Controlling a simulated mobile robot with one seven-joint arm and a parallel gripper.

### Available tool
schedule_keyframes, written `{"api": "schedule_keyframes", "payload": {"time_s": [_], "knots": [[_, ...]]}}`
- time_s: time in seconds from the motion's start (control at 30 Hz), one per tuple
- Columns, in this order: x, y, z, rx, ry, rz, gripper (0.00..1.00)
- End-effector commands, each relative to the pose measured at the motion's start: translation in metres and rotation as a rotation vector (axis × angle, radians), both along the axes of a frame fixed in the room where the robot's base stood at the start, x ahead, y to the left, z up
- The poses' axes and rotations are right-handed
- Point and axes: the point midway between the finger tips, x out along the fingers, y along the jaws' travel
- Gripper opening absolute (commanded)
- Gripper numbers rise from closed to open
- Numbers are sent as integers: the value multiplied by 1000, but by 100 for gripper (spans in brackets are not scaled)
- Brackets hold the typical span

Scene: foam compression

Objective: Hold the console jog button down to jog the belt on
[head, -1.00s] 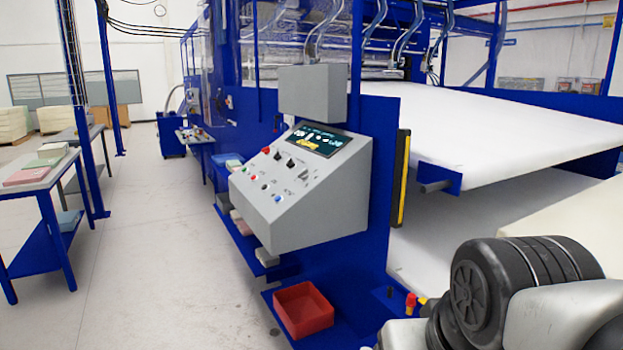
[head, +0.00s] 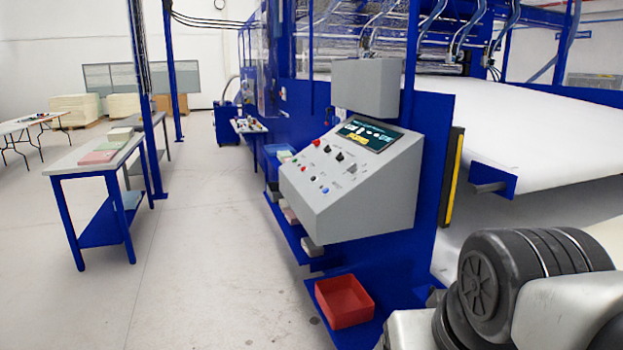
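The grey console (head: 352,190) has a sloped panel and stands on the blue machine frame in the middle of the head view. Its panel carries a lit screen (head: 368,134), a red button (head: 304,168), dark knobs and several small coloured buttons, among them a blue one (head: 325,190). The labels are too small to read, so I cannot tell which is the jog button. The white belt (head: 530,140) runs behind the console to the right. Part of my arm shows at the lower right, apart from the console. My gripper is not in view.
A red bin (head: 344,302) sits on a low blue shelf below the console. A blue-legged table (head: 95,168) with foam sheets stands at the left. The floor (head: 215,260) between them is clear. A yellow and black post (head: 453,178) stands right of the console.

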Motion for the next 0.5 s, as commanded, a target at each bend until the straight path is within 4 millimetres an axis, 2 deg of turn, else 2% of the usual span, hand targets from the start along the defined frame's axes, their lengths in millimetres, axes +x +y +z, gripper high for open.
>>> {"api": "schedule_keyframes", "payload": {"time_s": [0.07, 0.5], "knots": [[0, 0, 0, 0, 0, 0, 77], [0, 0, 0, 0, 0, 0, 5]]}}
